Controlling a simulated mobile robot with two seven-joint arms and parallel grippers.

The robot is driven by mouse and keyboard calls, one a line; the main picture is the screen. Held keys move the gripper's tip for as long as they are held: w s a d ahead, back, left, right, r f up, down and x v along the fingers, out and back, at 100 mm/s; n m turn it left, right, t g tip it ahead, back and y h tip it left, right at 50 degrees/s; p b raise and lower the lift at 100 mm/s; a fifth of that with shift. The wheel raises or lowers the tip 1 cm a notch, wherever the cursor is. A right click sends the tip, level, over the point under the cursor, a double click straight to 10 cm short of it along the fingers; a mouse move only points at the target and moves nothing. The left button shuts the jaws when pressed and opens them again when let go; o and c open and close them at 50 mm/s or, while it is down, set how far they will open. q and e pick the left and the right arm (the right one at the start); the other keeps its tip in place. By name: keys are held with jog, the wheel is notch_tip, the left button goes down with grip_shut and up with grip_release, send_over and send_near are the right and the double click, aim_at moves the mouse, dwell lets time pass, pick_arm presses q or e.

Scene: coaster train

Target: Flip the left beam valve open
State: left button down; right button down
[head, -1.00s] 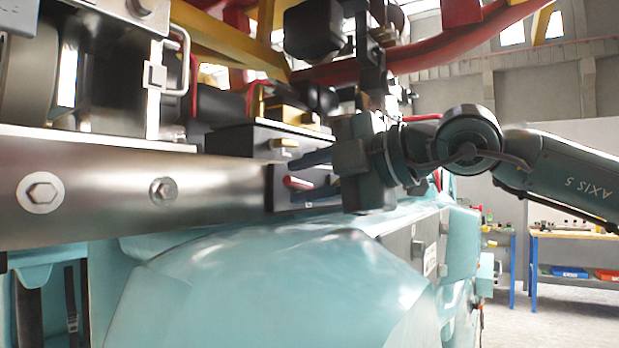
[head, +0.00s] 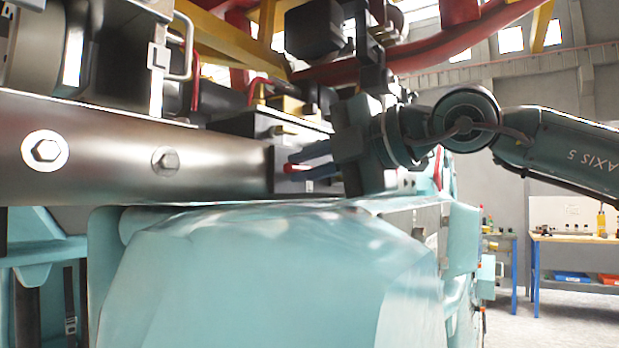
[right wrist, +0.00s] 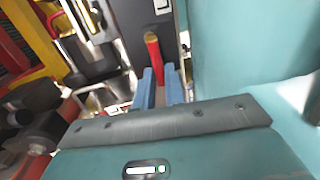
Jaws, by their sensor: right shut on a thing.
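The red valve lever (head: 295,168) sticks out from the dark box (head: 285,185) at the right end of the big metal beam (head: 110,155). In the right wrist view the red lever (right wrist: 153,52) has a yellowish tip. My right gripper (head: 308,160) comes in from the right, its blue fingers shut on the lever. In the right wrist view the right gripper (right wrist: 161,82) has one finger on each side of the lever, whose lower part lies between them. My left gripper is not in view. How far the lever is turned is hard to tell.
A teal body panel (head: 260,270), part of which may be mine, fills the space below the beam. Dark machinery (head: 315,30) and red and yellow framework crowd above. Workbenches (head: 575,240) stand far off at right, with open floor before them.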

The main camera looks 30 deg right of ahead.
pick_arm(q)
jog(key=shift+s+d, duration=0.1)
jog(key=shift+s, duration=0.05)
pick_arm(e)
jog(key=c, duration=1.5)
grip_release()
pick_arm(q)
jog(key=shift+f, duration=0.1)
pick_arm(e)
jog(key=shift+o, duration=0.2)
jog(key=shift+s+d+r, duration=0.15)
jog(key=shift+s+d, duration=0.05)
jog(key=shift+s, duration=0.3)
pick_arm(q)
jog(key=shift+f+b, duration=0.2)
jog(key=shift+b, duration=0.95)
pick_arm(e)
jog(key=v, duration=1.2)
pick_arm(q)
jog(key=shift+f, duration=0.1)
